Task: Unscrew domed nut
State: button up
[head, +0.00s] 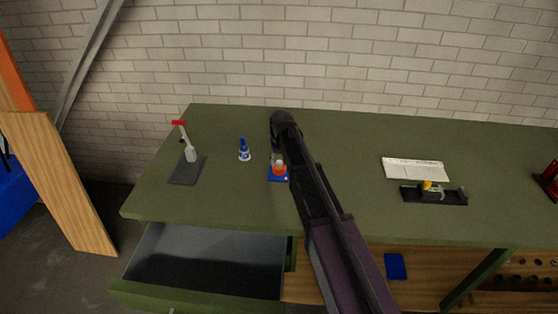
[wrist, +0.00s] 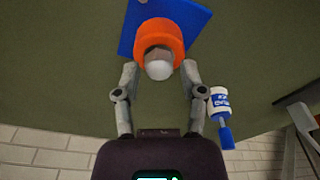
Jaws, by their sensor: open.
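An orange round piece (head: 279,169) with a pale dome sits on a blue square plate (head: 284,179) on the green bench. In the wrist view, the orange piece (wrist: 170,33) lies above the blue plate (wrist: 127,40), and the pale grey dome (wrist: 158,70), which looks like the domed nut, faces me. My gripper (wrist: 160,72) is open, with one finger on each side of the dome and a gap to each. In the head view, my gripper (head: 278,155) is over the dome and partly hides it.
A blue-and-white bottle (head: 244,152) stands left of my gripper. A grey stand with a red-topped lever (head: 190,153) is farther left. A white sheet (head: 415,169) and a black holder (head: 434,195) lie right. An open drawer (head: 205,262) is below the bench.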

jog(key=shift+m, duration=0.3)
jog(key=shift+m+h, duration=0.3)
jog(key=shift+m, duration=2)
grip_shut()
jog(key=shift+n, duration=0.3)
jog(key=shift+n, duration=2.3)
